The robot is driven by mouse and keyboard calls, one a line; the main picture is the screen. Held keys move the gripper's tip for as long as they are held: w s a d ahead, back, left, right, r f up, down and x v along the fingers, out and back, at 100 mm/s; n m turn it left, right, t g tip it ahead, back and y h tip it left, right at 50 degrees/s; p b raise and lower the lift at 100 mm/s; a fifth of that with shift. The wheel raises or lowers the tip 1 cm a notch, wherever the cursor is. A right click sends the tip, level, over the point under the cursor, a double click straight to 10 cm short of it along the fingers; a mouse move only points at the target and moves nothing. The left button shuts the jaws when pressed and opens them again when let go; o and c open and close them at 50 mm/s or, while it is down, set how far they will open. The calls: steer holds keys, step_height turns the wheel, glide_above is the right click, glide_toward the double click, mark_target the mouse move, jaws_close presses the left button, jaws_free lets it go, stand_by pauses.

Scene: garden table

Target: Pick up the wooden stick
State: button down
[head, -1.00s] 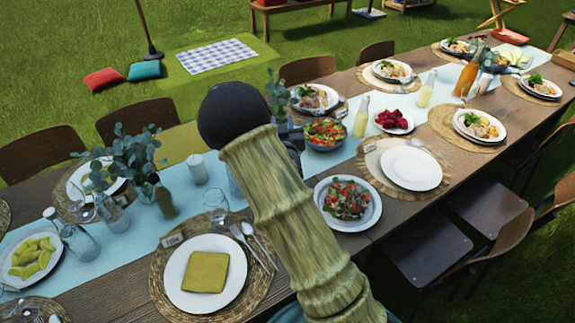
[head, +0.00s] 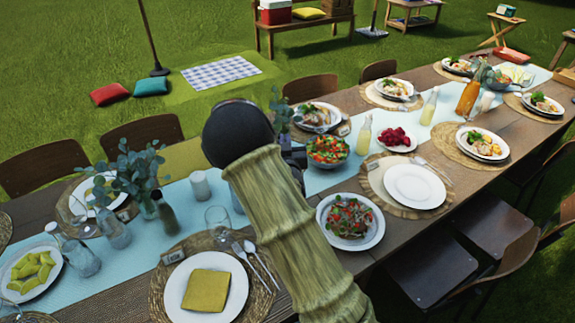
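I cannot clearly make out a loose wooden stick on the table or the grass. A thin brown pole (head: 150,38) stands upright on a dark base on the grass at the back left, beyond the table; I cannot tell if it is the stick. My own arm, with a greenish wood-like surface and a dark rounded joint, rises across the middle of the view. It covers part of the table. A dark piece shows just behind it, but no gripper fingers can be made out.
A long wooden table (head: 117,296) with a light blue runner (head: 180,224) fills the foreground, set with plates, food, bottles and glasses. Chairs line both sides. Cushions (head: 109,94) and a checked cloth (head: 221,72) lie beyond. A bench (head: 308,23) stands farther back. Open grass surrounds these.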

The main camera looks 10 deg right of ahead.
steer(key=shift+r, duration=0.1)
step_height(320, 180, up, 28)
steer(key=shift+b, duration=0.3)
steer(key=shift+s+d+f+m+t+b, duration=0.2)
steer(key=shift+s+b, duration=0.25)
steer(key=shift+b, duration=0.45)
steer(key=shift+s+d+m+t+b, duration=0.1)
steer(key=shift+s+d+t+b, duration=0.25)
steer(key=shift+b, duration=0.55)
steer(key=shift+s+a, duration=0.1)
steer(key=shift+s+b, duration=0.2)
steer(key=shift+b, duration=0.2)
steer(key=shift+s+d+m+t+b, duration=0.35)
steer(key=shift+s+b, duration=0.25)
steer(key=shift+b, duration=0.5)
